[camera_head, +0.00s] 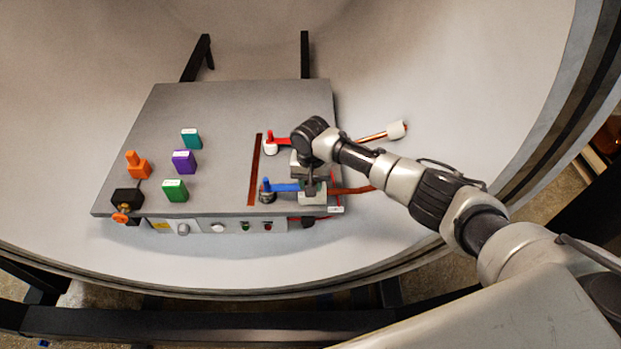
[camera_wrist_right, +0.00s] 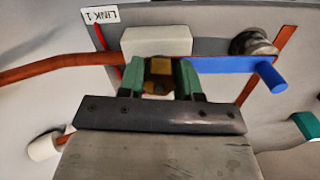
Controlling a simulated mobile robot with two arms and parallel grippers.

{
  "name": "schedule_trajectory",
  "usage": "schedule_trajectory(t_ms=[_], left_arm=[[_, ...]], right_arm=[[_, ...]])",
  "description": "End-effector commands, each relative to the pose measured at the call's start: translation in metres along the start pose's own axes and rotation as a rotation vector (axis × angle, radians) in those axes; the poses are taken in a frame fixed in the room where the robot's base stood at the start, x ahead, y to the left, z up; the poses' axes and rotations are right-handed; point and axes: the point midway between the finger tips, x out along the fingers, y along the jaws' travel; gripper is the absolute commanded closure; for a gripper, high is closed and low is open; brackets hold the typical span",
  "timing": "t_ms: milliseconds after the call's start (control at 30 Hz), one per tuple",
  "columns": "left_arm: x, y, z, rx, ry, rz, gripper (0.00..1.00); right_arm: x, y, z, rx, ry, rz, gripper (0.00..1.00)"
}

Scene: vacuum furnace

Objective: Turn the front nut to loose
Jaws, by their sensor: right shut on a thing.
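The front nut (camera_wrist_right: 160,67) is a small brass-coloured piece, seen in the right wrist view between the two green fingertips of my right gripper (camera_wrist_right: 164,78). The gripper is shut on it. In the head view my right gripper (camera_head: 310,187) comes down over the front right part of the grey panel (camera_head: 225,110), and it hides the nut there. A blue bar (camera_head: 287,187) with an upright blue peg runs left from the gripper to a round metal post; the bar also shows in the right wrist view (camera_wrist_right: 225,65). My left gripper is not in view.
A red lever (camera_head: 278,141) sits behind the blue bar. Orange, teal, purple (camera_head: 184,161) and green blocks stand on the left of the panel. A copper strip with a white end (camera_head: 397,129) sticks out right. A "LINK 1" label (camera_wrist_right: 100,16) is beside the gripper.

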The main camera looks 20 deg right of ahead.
Motion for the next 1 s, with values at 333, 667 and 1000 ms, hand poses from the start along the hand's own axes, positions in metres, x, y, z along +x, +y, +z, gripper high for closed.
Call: schedule_trajectory(t_ms=[333,667,1000], left_arm=[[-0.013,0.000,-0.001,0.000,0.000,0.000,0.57],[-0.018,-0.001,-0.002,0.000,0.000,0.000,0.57],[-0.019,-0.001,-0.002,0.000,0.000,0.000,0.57]], right_arm=[[-0.002,0.001,0.000,-0.328,0.000,-0.002,0.90],[-0.001,0.003,-0.001,-0.642,0.001,-0.002,0.90],[-0.001,0.004,-0.003,-0.965,0.004,-0.001,0.90]])
